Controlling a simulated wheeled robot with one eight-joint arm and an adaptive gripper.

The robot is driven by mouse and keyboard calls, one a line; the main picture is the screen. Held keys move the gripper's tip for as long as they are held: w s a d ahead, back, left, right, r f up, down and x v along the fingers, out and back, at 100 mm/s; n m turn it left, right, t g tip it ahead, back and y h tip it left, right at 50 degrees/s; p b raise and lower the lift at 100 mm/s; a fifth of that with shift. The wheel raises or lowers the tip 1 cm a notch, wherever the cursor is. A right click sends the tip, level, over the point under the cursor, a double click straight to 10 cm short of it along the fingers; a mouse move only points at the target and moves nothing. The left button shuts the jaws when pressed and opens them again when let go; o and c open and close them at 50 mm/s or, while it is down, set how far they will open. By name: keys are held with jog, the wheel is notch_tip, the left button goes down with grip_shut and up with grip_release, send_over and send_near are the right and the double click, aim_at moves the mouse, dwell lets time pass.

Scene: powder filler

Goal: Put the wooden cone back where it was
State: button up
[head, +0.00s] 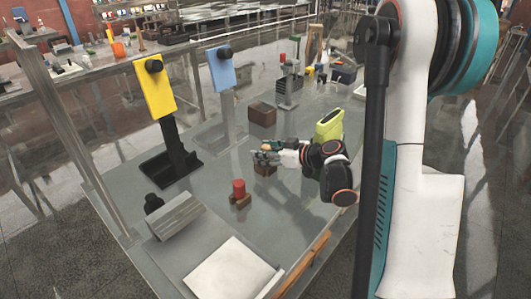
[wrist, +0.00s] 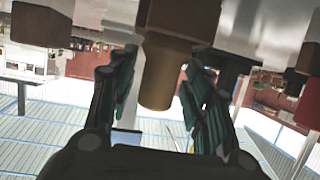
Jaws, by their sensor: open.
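In the wrist view, which looks upside down, the tan wooden cone (wrist: 160,75) stands between my two fingers. It meets a dark brown wooden block (wrist: 180,15) at its wide end. My gripper (wrist: 158,95) is open, with a finger on each side of the cone and gaps visible beside it. In the head view my gripper (head: 266,153) is low over the table, just above the small brown block (head: 265,169). The cone itself cannot be made out clearly there, as the fingers cover it.
A red cylinder on a wooden block (head: 239,188) stands in front of my gripper. A larger brown box (head: 262,113) is behind it. Yellow (head: 154,88) and blue (head: 221,68) panels on stands rise at the left. A grey ridged block (head: 176,215) and white plate (head: 230,269) lie nearer.

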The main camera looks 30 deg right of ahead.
jog(key=shift+s+d+r, duration=0.1)
jog(key=shift+s+r, duration=0.05)
jog(key=shift+r, duration=0.1)
jog(key=p+v, duration=0.3)
jog(key=v, duration=0.8)
jog(key=shift+s+d, duration=0.2)
jog(key=shift+s, duration=0.05)
jog(key=shift+r, duration=0.1)
